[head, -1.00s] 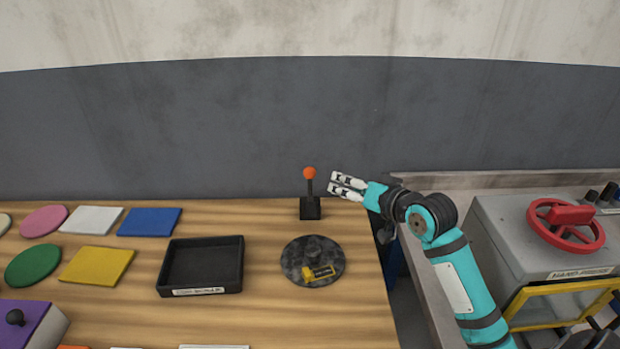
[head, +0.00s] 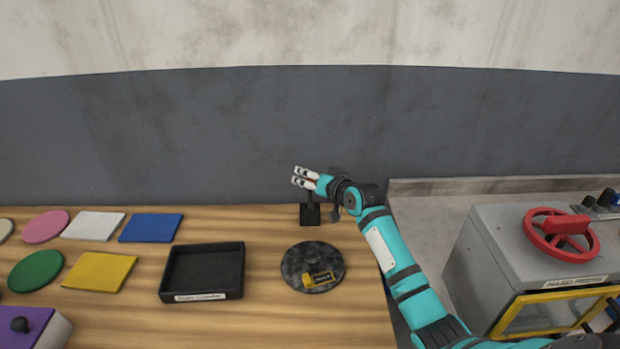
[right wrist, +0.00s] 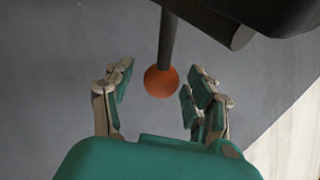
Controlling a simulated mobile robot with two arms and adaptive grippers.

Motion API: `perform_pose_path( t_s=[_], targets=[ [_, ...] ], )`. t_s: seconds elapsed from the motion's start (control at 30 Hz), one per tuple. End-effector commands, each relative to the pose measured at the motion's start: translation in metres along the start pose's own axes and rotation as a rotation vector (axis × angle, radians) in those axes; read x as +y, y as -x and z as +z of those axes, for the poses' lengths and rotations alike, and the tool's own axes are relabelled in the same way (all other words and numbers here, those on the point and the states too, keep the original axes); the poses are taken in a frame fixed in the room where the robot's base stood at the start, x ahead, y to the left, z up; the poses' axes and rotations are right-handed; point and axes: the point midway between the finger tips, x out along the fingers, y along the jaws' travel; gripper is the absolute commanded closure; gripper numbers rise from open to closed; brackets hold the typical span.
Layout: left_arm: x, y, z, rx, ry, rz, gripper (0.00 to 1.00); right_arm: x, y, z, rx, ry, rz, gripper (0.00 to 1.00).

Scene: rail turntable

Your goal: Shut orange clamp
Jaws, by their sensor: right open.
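The clamp stands at the back right of the wooden table, with a black base block (head: 310,214) and a dark upright lever. In the head view its orange knob is hidden by my right gripper (head: 299,177). The right wrist view shows the orange ball knob (right wrist: 161,81) on its dark rod, between the spread fingers of my right gripper (right wrist: 159,88). The fingers are open, one set on each side of the knob, with gaps visible. My left gripper is not in view.
A dark round turntable (head: 297,257) with a yellow labelled piece is in front of the clamp. A black tray (head: 205,292) and coloured plates lie to the left. A grey hand press (head: 487,265) with a red wheel (head: 541,248) stands at the right.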

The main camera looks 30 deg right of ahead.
Motion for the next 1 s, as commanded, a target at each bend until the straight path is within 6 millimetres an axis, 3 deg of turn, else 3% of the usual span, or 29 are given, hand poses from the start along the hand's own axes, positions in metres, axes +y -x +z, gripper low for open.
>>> perform_pose_path(
  t_s=[0.33,0.73,1.0],
  targets=[
    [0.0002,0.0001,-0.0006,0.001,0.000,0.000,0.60,-0.0001,-0.0034,0.0004,-0.001,0.001,0.000,0.45],
    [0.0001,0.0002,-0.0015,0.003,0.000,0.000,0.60,0.0002,-0.0032,0.0003,-0.001,0.001,0.000,0.97],
    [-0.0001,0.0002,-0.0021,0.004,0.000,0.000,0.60,0.0004,-0.0031,0.0005,-0.002,0.001,0.001,1.00]
  ],
)
